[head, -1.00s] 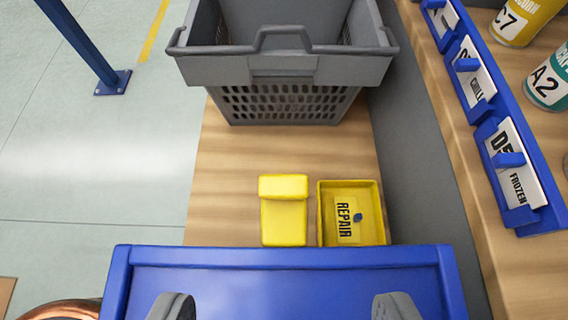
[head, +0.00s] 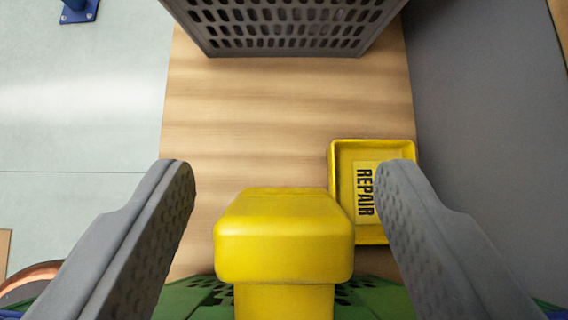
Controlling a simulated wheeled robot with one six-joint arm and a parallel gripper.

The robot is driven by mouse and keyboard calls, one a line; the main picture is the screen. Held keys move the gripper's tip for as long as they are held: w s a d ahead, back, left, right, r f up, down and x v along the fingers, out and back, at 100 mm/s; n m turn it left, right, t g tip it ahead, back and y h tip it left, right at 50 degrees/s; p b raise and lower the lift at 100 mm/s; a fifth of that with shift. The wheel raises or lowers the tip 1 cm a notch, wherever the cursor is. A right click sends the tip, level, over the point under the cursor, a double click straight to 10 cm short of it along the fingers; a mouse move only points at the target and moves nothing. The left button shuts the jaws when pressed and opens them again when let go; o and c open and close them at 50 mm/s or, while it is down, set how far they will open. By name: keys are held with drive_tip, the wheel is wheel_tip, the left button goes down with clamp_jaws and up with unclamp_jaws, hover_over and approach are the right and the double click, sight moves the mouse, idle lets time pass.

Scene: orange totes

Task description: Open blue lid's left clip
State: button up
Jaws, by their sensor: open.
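A yellow clip (head: 284,238), with a thick block-shaped head on a narrower stem, stands at the bottom middle of the head view. Its stem runs down in front of a green perforated surface (head: 190,298). Only a thin blue sliver, likely of the blue lid (head: 557,313), shows at the bottom corners; the rest is out of view. My gripper (head: 285,168) is open, with one grey finger on each side of the clip. Visible gaps separate both fingers from the clip, and the fingertips reach past its head in the picture.
A yellow tray (head: 343,150) labelled REPAIR lies right of the clip, partly behind my right finger. A grey perforated crate (head: 290,45) stands at the back on the wooden surface (head: 250,110). Bare wood lies between clip and crate.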

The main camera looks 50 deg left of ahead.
drive_tip(key=c, duration=1)
drive_tip(key=shift+s+d+r+t+y, duration=0.15)
drive_tip(key=shift+d+r+t+y, duration=0.1)
drive_tip(key=shift+t+y, duration=0.3)
drive_tip(key=shift+s+d+r+t+y, duration=0.15)
drive_tip(key=shift+d+t+y, duration=0.15)
drive_tip(key=shift+y, duration=0.45)
drive_tip(key=o, duration=1)
drive_tip(key=v, duration=1.7)
drive_tip(key=shift+s, duration=0.2)
